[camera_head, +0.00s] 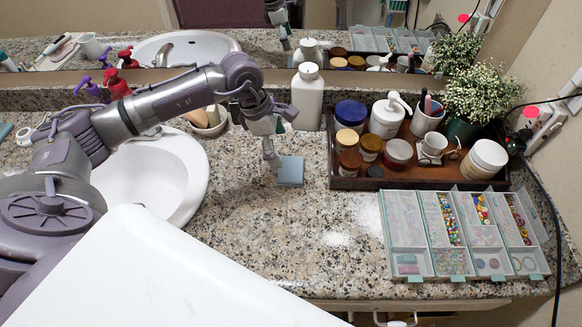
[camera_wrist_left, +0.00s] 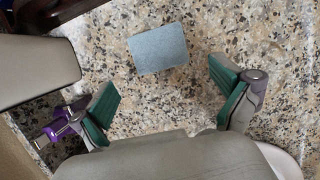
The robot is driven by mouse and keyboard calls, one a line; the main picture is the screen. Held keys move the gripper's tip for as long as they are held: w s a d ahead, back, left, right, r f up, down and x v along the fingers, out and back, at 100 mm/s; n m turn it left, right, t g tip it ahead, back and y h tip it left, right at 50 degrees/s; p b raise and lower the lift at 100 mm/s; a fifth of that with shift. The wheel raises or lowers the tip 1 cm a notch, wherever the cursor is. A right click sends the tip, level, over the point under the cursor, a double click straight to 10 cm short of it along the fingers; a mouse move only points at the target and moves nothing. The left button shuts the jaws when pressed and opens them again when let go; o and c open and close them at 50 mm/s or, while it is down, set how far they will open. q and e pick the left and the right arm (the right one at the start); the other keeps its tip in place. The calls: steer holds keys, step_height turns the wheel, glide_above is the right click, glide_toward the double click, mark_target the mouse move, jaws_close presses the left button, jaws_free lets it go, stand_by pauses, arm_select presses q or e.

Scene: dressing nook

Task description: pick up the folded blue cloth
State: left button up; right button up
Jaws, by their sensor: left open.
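The folded blue cloth (camera_head: 290,171) is a small flat blue-grey rectangle on the speckled granite counter, right of the sink and left of the wooden tray. In the left wrist view the cloth (camera_wrist_left: 158,48) lies flat, ahead of and between the finger pads. My left gripper (camera_head: 270,158) is just left of the cloth in the head view, above the counter. In the left wrist view the left gripper (camera_wrist_left: 167,106) has its green-padded fingers wide apart with nothing between them. My right gripper is not in view.
A white bottle (camera_head: 307,97) stands behind the cloth. The wooden tray (camera_head: 332,150) of jars is to its right. The white sink (camera_head: 190,165) is at left. An open bead organizer (camera_head: 408,235) lies at right. The counter in front of the cloth is clear.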

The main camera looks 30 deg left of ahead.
mark_target(291, 169)
arm_select(q)
steer(key=x, duration=0.3)
steer(key=shift+w, duration=0.1)
steer(key=shift+p+x, duration=0.7)
steer(key=shift+x, duration=2)
steer(key=shift+r, duration=0.1)
steer(key=c, duration=0.6)
